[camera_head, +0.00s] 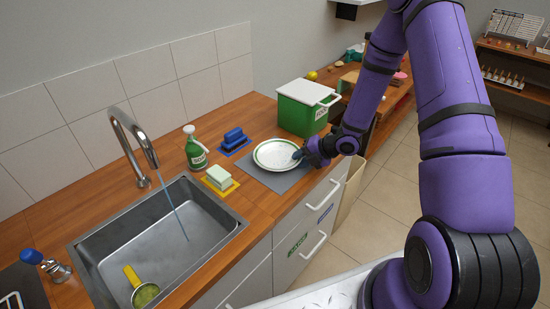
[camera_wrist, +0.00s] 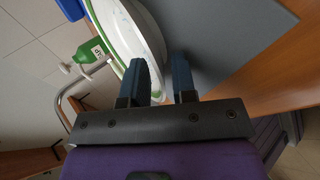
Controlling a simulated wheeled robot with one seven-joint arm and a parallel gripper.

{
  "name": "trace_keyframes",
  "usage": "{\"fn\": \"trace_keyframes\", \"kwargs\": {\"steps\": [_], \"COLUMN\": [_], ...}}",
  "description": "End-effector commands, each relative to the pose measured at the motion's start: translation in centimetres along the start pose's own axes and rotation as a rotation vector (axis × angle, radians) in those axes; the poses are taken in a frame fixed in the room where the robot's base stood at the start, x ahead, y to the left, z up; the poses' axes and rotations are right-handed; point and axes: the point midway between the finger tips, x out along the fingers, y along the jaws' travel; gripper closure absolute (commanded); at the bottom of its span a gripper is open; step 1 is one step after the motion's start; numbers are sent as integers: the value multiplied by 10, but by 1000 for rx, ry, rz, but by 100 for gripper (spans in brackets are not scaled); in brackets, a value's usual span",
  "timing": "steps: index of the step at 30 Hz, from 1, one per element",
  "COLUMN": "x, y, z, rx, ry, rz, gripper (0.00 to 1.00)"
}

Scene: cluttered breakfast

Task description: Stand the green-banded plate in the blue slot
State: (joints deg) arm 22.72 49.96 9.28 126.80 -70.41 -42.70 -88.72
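The white plate with a green band (camera_head: 272,154) lies on a grey mat (camera_head: 283,181) on the wooden counter. My gripper (camera_head: 299,156) is at the plate's right edge. In the wrist view the two blue fingers of my gripper (camera_wrist: 160,68) stand apart, and the plate's rim (camera_wrist: 150,30) shows behind and between them. I see a gap between the fingers and cannot tell whether they touch the rim. I cannot make out a blue slot for certain; a blue block on a blue base (camera_head: 233,139) stands behind and left of the plate.
A green box with a white lid (camera_head: 301,113) stands behind the plate. The counter's front edge is close to the plate.

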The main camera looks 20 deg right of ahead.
Motion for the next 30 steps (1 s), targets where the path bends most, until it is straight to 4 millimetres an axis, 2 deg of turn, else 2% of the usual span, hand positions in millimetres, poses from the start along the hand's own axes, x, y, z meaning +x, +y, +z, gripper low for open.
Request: {"fn": "trace_keyframes", "kwargs": {"steps": [3, 5, 6, 7, 9, 10, 11, 12, 19, 30], "x": [0, 0, 0, 0, 0, 0, 0, 0, -2, -14], "y": [0, 0, 0, 0, 0, 0, 0, 0, 2, 17], "z": [0, 0, 0, 0, 0, 0, 0, 0, 0, 0], "rx": [0, 0, 0, 0, 0, 0, 0, 1, 0, 0], "ry": [0, 0, 0, 0, 0, 0, 0, 0, -1, -1], "rz": [0, 0, 0, 0, 0, 0, 0, 0, 1, 1], "gripper": [75, 86, 95, 98, 98, 92, 99, 100, 100, 100]}}
